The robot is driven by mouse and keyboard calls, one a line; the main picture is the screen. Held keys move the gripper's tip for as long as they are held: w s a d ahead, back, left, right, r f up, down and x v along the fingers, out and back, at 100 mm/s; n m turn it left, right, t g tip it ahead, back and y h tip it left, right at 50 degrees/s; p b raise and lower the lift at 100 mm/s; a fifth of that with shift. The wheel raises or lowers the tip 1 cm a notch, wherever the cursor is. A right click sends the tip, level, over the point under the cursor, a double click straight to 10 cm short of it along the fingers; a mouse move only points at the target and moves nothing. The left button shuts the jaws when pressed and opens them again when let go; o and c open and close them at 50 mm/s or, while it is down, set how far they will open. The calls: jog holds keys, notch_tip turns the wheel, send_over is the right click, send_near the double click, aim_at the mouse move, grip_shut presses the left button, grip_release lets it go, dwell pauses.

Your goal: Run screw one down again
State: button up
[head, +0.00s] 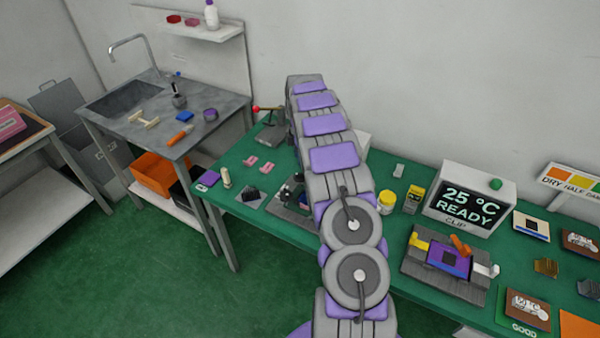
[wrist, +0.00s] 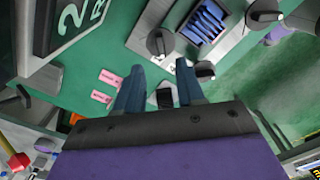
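My gripper (wrist: 160,65) shows in the wrist view with its two dark blue fingers apart and nothing held between them. Beyond the fingers is a grey fixture (wrist: 232,48) holding a blue-faced part (wrist: 208,20). Dark round knobs stand on it: one (wrist: 160,42) just past the fingertips, one (wrist: 203,70) close to the right finger, one (wrist: 265,12) at the far side. I cannot tell which is screw one. In the head view the fixture (head: 290,212) is partly hidden behind my arm, and my gripper is hidden.
A red-knobbed lever (head: 257,108) stands behind.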

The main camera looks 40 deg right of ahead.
aim_at(299, 176)
notch_tip(299, 176, down, 8)
jog(key=shift+r+b, duration=0.1)
jog(key=shift+b, duration=0.45)
grip_shut()
